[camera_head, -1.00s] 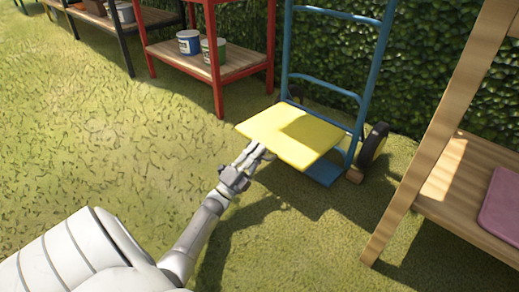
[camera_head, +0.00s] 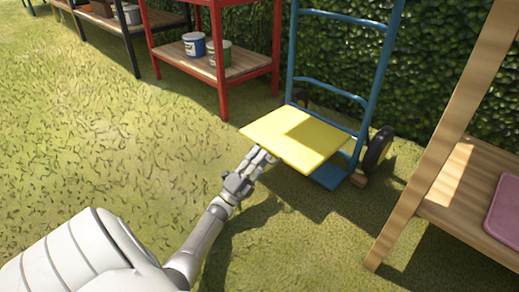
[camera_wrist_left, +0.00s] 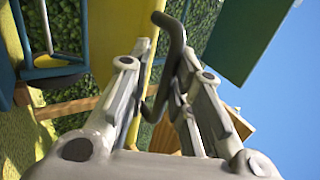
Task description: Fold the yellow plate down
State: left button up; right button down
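The yellow plate (camera_head: 296,137) stands out flat from the front of a blue hand truck (camera_head: 371,85), above its blue toe plate (camera_head: 329,177). My left gripper (camera_head: 262,160) is at the plate's near left edge, its fingertips close to or just under that edge. The left wrist view shows a yellow strip (camera_wrist_left: 127,25) beyond the two grey fingers (camera_wrist_left: 165,75). A dark curved piece lies between the fingers; whether they grip anything is unclear. My right gripper is out of view.
A wheel (camera_head: 378,149) sits at the truck's right. A red shelf (camera_head: 221,70) with cans stands behind at the left. A wooden shelf (camera_head: 470,185) with a pink item stands at the right. Grass is clear at the left, and a hedge closes the back.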

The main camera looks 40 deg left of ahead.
pick_arm(q)
jog(key=shift+d+r, duration=0.1)
jog(key=shift+w+r, duration=0.1)
jog(key=shift+r, duration=0.35)
notch_tip(320, 180, up, 9)
jog(key=shift+r, duration=0.1)
dwell(0.4)
